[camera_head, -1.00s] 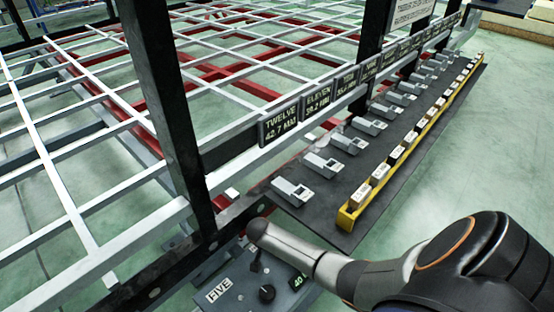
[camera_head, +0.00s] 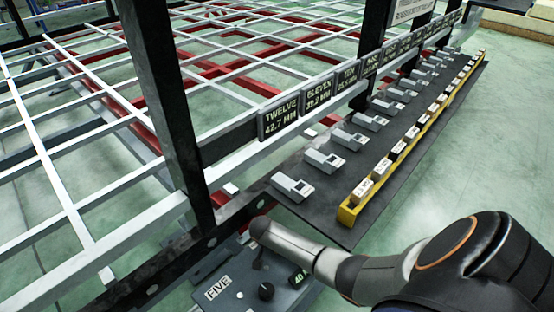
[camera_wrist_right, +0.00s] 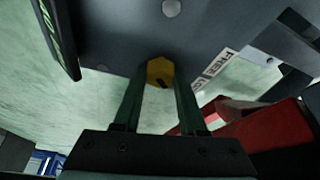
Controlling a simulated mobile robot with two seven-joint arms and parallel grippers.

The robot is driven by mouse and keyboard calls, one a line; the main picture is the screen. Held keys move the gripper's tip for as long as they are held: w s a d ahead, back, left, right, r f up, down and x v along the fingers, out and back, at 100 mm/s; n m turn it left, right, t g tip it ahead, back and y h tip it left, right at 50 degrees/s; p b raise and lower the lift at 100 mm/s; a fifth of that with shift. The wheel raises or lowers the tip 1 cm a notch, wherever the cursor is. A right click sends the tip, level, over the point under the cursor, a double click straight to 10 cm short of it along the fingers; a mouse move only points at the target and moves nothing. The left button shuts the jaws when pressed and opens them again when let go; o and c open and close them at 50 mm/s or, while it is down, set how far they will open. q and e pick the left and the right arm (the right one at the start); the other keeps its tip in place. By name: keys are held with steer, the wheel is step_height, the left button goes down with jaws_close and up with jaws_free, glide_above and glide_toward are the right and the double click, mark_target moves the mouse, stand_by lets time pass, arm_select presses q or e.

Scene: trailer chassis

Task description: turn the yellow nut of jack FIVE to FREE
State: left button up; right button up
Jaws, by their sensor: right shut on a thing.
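The yellow nut (camera_wrist_right: 160,71) shows in the right wrist view, with a dark mark on its face, by the edge of a dark grey plate (camera_wrist_right: 115,30). My right gripper (camera_wrist_right: 160,86) is shut on the nut, one dark finger on each side. A white label (camera_wrist_right: 214,69) beside it reads FREE, with more lettering partly cut off. In the head view the grey box of jack FIVE (camera_head: 238,272) is at the bottom, with its FIVE plate (camera_head: 217,287). My right arm (camera_head: 330,265) reaches over it; the gripper and nut are hidden there. My left gripper is not in view.
The box carries a black knob (camera_head: 266,291) and a small display (camera_head: 298,278). A dark post (camera_head: 165,110) and the chassis rail stand close behind. A dark board (camera_head: 325,215) holds several grey devices and a yellow rack (camera_head: 347,213). Red metal (camera_wrist_right: 245,130) lies near my right gripper.

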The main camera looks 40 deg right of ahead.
jaws_close()
